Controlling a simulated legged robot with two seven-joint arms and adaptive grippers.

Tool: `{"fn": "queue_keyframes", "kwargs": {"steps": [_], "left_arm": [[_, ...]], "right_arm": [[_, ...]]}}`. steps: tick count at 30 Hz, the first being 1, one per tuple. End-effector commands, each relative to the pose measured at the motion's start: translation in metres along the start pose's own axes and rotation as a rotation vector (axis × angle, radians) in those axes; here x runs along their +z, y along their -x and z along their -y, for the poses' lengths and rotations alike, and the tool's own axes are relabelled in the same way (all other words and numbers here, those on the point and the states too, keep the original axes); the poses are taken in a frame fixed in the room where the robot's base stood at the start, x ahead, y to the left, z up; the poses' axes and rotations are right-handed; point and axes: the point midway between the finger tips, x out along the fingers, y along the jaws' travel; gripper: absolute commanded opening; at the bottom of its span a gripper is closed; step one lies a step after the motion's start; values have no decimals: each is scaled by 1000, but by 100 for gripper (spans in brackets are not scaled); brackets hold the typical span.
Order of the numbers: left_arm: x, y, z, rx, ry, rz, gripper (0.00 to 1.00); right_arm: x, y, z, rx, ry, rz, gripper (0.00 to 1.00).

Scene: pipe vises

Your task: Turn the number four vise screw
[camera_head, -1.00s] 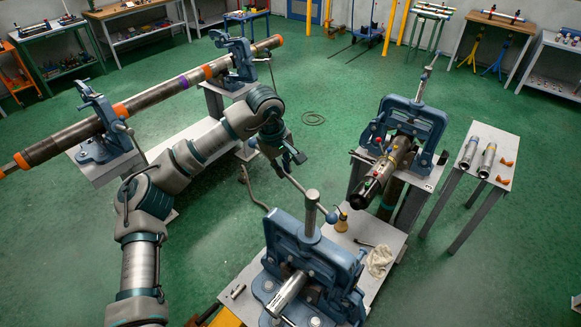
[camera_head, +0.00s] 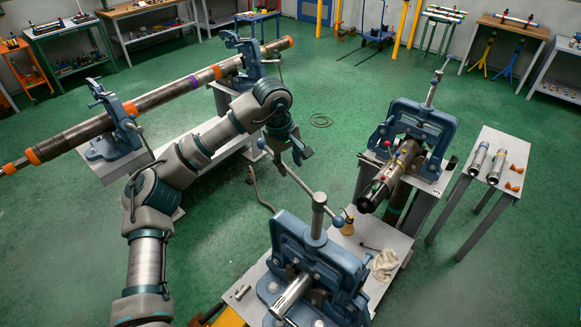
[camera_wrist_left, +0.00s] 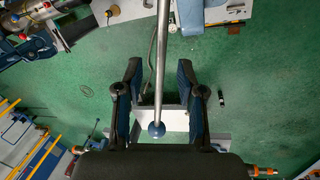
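The nearest vise (camera_head: 330,262) is blue, with an upright screw (camera_head: 318,215) and a sliding handle bar (camera_head: 300,182). No number is readable on it. The bar has a ball at each end and slants up left toward my left gripper (camera_head: 293,150). In the left wrist view the bar (camera_wrist_left: 161,60) runs between the two fingers of my left gripper (camera_wrist_left: 157,100). The fingers stand apart, with gaps on both sides of the bar. The bar's blue end ball (camera_wrist_left: 157,129) shows near the palm. My right gripper is not in view.
A second blue vise (camera_head: 412,125) holding a dark pipe stands at right. A small table (camera_head: 492,140) with metal cylinders is beyond it. A long pipe (camera_head: 165,95) on two vises lies behind my left arm. A cloth (camera_head: 384,264) lies on the near bench.

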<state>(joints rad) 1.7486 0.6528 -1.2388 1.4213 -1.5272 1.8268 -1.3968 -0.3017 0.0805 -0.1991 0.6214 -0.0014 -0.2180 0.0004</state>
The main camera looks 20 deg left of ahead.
Motion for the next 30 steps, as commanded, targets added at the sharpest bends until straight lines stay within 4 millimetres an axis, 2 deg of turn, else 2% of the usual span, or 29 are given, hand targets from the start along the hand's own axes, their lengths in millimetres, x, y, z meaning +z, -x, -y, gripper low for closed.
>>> {"fn": "queue_keyframes", "kwargs": {"steps": [6, 12, 18, 30], "left_arm": [[-1, 51, -1, 4, 1, -1, 39], [-2, 85, -1, 3, 1, 1, 39], [-2, 96, -1, 1, -1, 1, 39], [-2, 96, 0, 1, 0, 1, 39]], "right_arm": [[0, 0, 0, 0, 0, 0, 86], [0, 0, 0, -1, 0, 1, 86], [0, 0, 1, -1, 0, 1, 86], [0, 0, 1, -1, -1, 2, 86]]}}
